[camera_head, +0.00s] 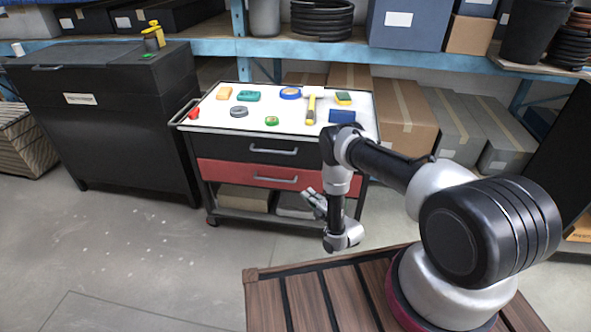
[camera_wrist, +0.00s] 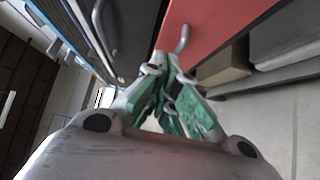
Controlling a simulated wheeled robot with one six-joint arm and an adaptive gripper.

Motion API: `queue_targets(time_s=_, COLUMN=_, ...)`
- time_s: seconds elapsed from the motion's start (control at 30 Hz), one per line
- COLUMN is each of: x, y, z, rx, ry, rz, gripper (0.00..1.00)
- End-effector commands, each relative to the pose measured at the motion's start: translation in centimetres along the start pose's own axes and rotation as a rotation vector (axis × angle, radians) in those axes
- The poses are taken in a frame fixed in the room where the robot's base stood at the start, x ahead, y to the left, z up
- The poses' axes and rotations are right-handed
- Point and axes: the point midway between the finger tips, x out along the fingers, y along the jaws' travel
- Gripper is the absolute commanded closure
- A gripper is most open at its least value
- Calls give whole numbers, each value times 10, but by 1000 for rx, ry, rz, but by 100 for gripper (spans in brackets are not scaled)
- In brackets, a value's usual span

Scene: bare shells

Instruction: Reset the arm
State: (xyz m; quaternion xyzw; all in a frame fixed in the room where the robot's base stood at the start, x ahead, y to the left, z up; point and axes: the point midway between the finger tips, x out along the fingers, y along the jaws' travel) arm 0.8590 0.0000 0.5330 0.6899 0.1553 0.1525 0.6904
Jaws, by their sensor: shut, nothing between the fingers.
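My gripper (camera_head: 312,196) hangs low in front of the tool cart, its fingers pointing up and to the left. It is shut and empty. In the wrist view its green-padded fingers (camera_wrist: 165,72) come together ahead of the cart's red drawer (camera_wrist: 205,25). My arm reaches left from its base and bends down at the elbow in front of the cart's right side. The tool cart (camera_head: 235,143) has a white top and a red lower drawer.
On the cart top lie a hammer (camera_head: 311,105), a blue tape roll (camera_head: 290,92), a blue box (camera_head: 342,116) and several small items. A black cabinet (camera_head: 110,125) stands left. Cardboard boxes (camera_head: 402,112) and a blue shelf (camera_head: 420,56) are behind. Floor at the left front is clear.

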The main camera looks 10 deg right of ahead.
Motion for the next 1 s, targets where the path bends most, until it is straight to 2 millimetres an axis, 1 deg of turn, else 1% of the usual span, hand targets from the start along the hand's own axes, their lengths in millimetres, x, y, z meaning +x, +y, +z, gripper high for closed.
queue_targets(time_s=0.17, x=-1, y=0, z=0, rx=31, ry=0, rz=0, gripper=100)
queue_targets(time_s=0.2, x=-2, y=-5, z=-1, rx=67, ry=1, rz=-22, gripper=100)
queue_targets(time_s=0.27, x=-3, y=-24, z=-2, rx=143, ry=-1, rz=-102, gripper=100)
queue_targets(time_s=0.33, x=-11, y=-56, z=-2, rx=248, ry=-23, rz=-239, gripper=100)
queue_targets(time_s=0.37, x=-20, y=-73, z=-4, rx=299, ry=-40, rz=-314, gripper=100)
queue_targets(time_s=0.4, x=-35, y=-95, z=-6, rx=365, ry=-70, rz=-417, gripper=100)
queue_targets(time_s=0.47, x=-62, y=-126, z=-10, rx=456, ry=-123, rz=-564, gripper=100)
queue_targets(time_s=0.5, x=-80, y=-140, z=-11, rx=516, ry=-168, rz=-663, gripper=100)
queue_targets(time_s=0.53, x=-90, y=-147, z=-11, rx=558, ry=-205, rz=-732, gripper=100)
queue_targets(time_s=0.6, x=-108, y=-149, z=-7, rx=650, ry=-304, rz=-871, gripper=100)
queue_targets(time_s=0.67, x=-122, y=-140, z=-1, rx=723, ry=-401, rz=-980, gripper=100)
queue_targets(time_s=0.77, x=-138, y=-102, z=11, rx=835, ry=-587, rz=-1127, gripper=100)
queue_targets(time_s=0.8, x=-144, y=-82, z=16, rx=873, ry=-662, rz=-1171, gripper=100)
queue_targets(time_s=0.87, x=-152, y=-49, z=22, rx=926, ry=-771, rz=-1224, gripper=100)
queue_targets(time_s=0.9, x=-158, y=-24, z=26, rx=958, ry=-842, rz=-1252, gripper=100)
queue_targets(time_s=0.97, x=-167, y=14, z=31, rx=1002, ry=-945, rz=-1284, gripper=100)
queue_targets(time_s=1.0, x=-173, y=40, z=33, rx=1029, ry=-1009, rz=-1299, gripper=100)
